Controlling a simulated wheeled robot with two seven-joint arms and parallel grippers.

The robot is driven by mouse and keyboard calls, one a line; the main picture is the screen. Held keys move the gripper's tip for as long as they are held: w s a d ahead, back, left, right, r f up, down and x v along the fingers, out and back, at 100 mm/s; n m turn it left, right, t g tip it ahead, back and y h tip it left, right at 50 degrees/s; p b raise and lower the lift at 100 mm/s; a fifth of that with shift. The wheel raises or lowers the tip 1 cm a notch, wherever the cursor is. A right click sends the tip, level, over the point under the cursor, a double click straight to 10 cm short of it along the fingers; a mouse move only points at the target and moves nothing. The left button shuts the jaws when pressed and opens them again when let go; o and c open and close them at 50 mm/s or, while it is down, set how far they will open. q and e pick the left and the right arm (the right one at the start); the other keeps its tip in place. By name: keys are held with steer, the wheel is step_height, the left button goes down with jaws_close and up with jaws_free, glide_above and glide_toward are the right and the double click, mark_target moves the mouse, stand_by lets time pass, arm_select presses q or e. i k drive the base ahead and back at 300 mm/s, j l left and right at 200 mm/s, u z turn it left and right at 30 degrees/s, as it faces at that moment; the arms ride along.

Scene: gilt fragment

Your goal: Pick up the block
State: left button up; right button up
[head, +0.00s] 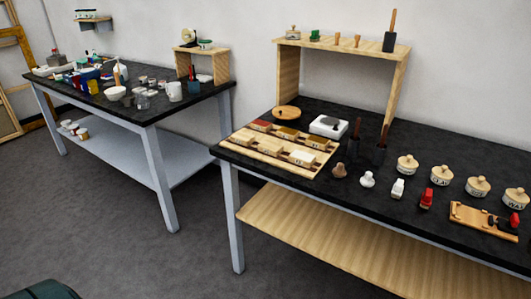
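Several small blocks sit in two rows on a flat wooden board (283,163) at the left end of the near table. The back row has a dark red block (261,126), a brown block (288,133) and another at its right end. I cannot tell which of these is the task's block. Neither of my grippers is in view.
The near black-topped table (400,170) carries lidded jars (440,175), a white scale-like item (329,126), a round wooden piece (286,113) and a wooden shelf stand (345,45). A second, cluttered table (165,108) stands behind left. Floor (120,240) is clear in front.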

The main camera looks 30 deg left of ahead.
mark_target(241, 138)
steer(key=i+j+u, duration=0.35)
steer(key=i+j, duration=0.25)
steer(key=i+j+u, duration=0.3)
steer(key=i+j, duration=0.2)
steer(key=i, duration=0.2)
